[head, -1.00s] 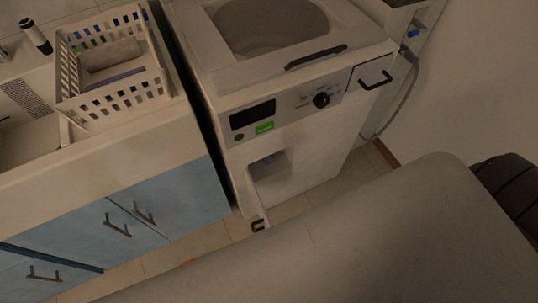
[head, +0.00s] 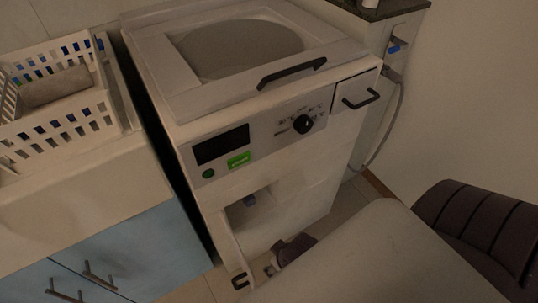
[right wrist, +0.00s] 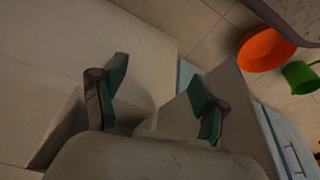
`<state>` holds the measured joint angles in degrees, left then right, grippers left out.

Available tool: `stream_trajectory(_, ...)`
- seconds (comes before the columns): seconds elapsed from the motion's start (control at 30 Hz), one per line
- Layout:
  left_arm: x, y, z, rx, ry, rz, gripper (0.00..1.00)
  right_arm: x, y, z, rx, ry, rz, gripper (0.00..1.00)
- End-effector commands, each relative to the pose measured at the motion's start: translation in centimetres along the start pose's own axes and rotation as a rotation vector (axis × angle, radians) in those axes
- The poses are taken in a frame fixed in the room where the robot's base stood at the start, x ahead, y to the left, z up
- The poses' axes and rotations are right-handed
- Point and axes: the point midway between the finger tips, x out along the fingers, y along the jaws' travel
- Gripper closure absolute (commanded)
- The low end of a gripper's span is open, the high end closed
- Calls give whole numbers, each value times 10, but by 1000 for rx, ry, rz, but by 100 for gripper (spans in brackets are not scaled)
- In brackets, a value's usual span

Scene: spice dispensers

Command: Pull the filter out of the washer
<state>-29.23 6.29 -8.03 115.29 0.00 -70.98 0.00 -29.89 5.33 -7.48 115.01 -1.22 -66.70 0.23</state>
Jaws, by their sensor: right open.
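The white washer (head: 300,195) stands in the middle of the head view. A compartment low in its front is open, and its flap with a small dark handle (head: 240,281) stands out at the bottom. A small dark bluish part (head: 249,200), possibly the filter, shows inside the opening; its shape is unclear. My right gripper (right wrist: 158,78) is open and empty in the right wrist view, its two green-padded fingers apart. It faces a pale surface and a pale upright panel (right wrist: 235,90), possibly the flap. My left gripper is in neither current view.
A blue-fronted cabinet (head: 145,255) with a white basket (head: 60,130) on top stands left of the washer. An orange basin (right wrist: 264,48) and a green bucket (right wrist: 301,77) are on the tiled floor. My own arm covers the lower right of the head view.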

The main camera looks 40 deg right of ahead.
Motion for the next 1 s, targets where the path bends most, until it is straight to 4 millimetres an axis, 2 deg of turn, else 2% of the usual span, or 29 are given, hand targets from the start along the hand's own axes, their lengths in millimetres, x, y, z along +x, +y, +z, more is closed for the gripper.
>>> stream_trajectory(0.2, -26, -2, -5, -4, 30, -5, 77, -25, 13, -35, 66, 229, 63, 28)
stream_trajectory(0.27, -29, -2, -5, -4, 29, -5, 77, -30, 18, -46, 82, 304, 88, 28)
stream_trajectory(0.5, -16, -2, -3, -4, 24, -5, 77, -34, 33, -72, 108, 565, 178, 28)
stream_trajectory(0.7, 3, -1, 0, -3, 17, -3, 77, -36, 33, -81, 93, 753, 228, 28)
stream_trajectory(0.87, 10, 0, 2, -2, 16, -2, 77, -39, 31, -83, 80, 827, 241, 28)
stream_trajectory(1.0, 7, 0, 1, -3, 20, -3, 77, -35, 32, -90, 76, 843, 243, 28)
